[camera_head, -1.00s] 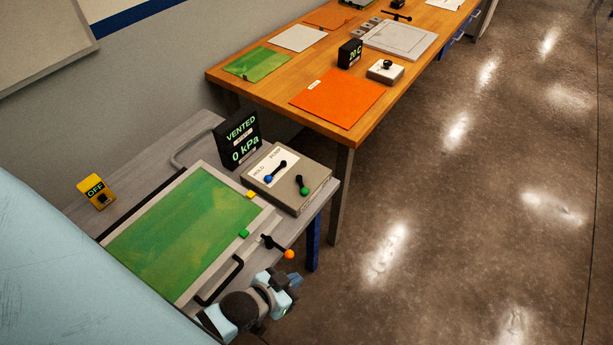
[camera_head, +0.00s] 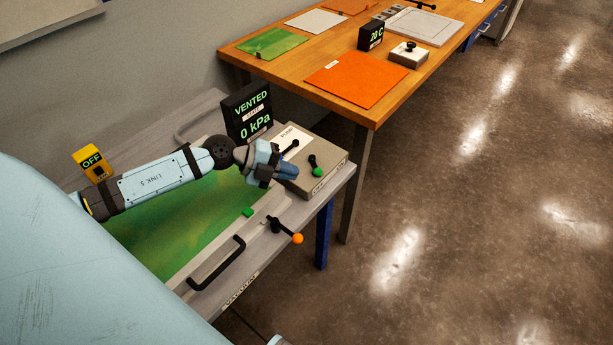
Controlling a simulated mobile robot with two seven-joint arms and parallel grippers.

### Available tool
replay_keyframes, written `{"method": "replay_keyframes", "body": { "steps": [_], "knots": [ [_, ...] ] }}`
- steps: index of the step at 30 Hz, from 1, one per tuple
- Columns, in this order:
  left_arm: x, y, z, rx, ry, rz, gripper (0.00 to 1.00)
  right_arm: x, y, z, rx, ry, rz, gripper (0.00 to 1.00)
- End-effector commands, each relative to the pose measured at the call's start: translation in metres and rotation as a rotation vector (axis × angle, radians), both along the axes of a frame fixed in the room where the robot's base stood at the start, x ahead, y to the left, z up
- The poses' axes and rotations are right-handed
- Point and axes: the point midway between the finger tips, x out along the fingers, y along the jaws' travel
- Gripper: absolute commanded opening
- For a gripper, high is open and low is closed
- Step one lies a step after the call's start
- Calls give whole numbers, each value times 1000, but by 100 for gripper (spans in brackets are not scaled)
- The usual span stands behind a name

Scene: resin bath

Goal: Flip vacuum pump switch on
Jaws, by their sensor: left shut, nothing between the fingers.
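A yellow switch box (camera_head: 91,155) reads OFF on its small screen, on the grey bench at the left. My left gripper (camera_head: 288,171) is shut and empty, over the left part of a grey control box (camera_head: 322,172) with a PUMP label. That box carries a black lever (camera_head: 290,147), partly behind the gripper, and a lever with a green knob (camera_head: 316,167). I cannot tell whether the gripper touches the box. My right gripper is out of view.
A black display (camera_head: 246,110) reads VENTED, 0 kPa, behind my gripper. A green-covered chamber (camera_head: 170,235) with a black handle (camera_head: 217,262) lies under my left arm. An orange-knobbed lever (camera_head: 297,239) sticks out at the front. A wooden table (camera_head: 300,63) stands behind.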

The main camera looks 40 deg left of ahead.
Motion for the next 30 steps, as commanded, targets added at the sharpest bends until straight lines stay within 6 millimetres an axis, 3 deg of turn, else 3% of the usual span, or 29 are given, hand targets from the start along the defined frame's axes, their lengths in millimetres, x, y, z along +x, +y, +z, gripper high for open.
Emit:
{"method": "replay_keyframes", "body": {
  "steps": [1,3,6,9,22,30],
  "knots": [
    [8,21,-9,120,12,-18,0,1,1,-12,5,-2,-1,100],
    [16,47,-11,260,39,-21,0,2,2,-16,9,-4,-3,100],
    [24,75,-11,396,70,-4,0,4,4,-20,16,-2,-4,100],
    [27,90,-8,463,85,13,0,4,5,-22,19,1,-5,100],
    [30,91,-9,476,89,18,0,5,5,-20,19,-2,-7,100],
    [51,73,-41,471,90,18,0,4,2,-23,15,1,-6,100]
  ]
}}
